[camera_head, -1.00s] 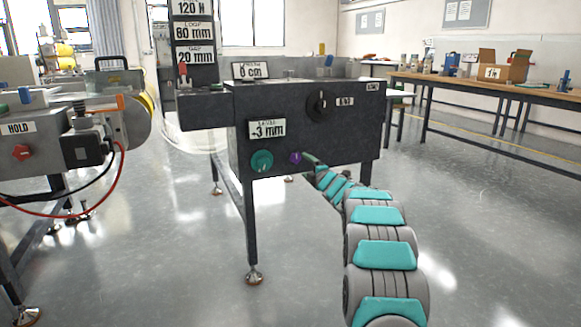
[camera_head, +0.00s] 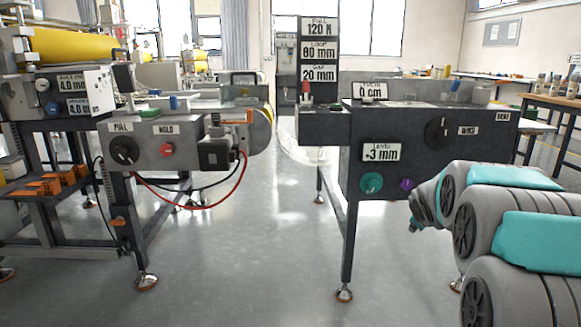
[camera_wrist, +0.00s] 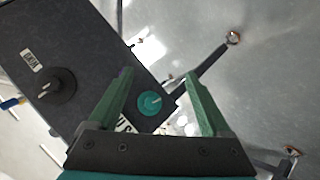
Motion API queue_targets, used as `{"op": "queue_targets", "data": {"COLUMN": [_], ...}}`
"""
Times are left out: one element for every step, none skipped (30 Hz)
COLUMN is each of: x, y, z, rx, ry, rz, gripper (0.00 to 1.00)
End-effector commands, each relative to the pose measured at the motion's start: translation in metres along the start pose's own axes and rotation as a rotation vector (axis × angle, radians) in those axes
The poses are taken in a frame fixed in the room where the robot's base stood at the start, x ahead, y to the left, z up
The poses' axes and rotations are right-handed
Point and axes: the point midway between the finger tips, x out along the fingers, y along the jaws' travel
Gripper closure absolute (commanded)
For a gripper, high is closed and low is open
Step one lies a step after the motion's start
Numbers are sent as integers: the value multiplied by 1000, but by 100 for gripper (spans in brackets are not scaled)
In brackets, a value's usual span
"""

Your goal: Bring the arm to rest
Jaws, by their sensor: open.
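My gripper (camera_wrist: 158,82) shows in the wrist view with its two green fingers spread apart and nothing between them. Beyond the fingers is the dark machine box (camera_wrist: 85,60) with a black knob (camera_wrist: 57,86) and a teal knob (camera_wrist: 150,104). The gripper itself is mostly hidden there. The teal knob (camera_head: 371,183) and purple button (camera_head: 406,184) are uncovered.
A grey machine (camera_head: 185,155) with a red button, a black knob and hanging red and black hoses stands at the left. A gap of floor (camera_head: 265,215) separates the two machines. A wooden bench (camera_head: 555,103) stands at the back right. The floor in front is clear.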

Motion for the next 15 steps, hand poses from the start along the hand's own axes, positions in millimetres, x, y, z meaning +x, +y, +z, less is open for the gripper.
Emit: {"op": "queue_targets", "data": {"x": [-24, -36, -50, -62, -75, -91, -104, -117, -135, -148, -162, -181, -195, -210, -229], "y": [-10, -19, -33, -43, -52, -66, -77, -88, -103, -113, -124, -140, -151, -162, -177], "z": [4, 10, 18, 25, 30, 39, 46, 52, 62, 68, 75, 85, 93, 100, 109], "rx": [38, 62, 95, 120, 143, 174, 198, 219, 248, 268, 289, 313, 332, 350, 373], "ry": [-32, -60, -95, -124, -149, -186, -215, -241, -282, -308, -338, -379, -409, -439, -479], "rz": [-31, -54, -87, -110, -132, -163, -187, -210, -242, -263, -287, -320, -343, -365, -396], "gripper": [18, 18, 18, 18, 18, 18, 18, 18, 18, 18, 18, 18, 18, 18, 18]}}
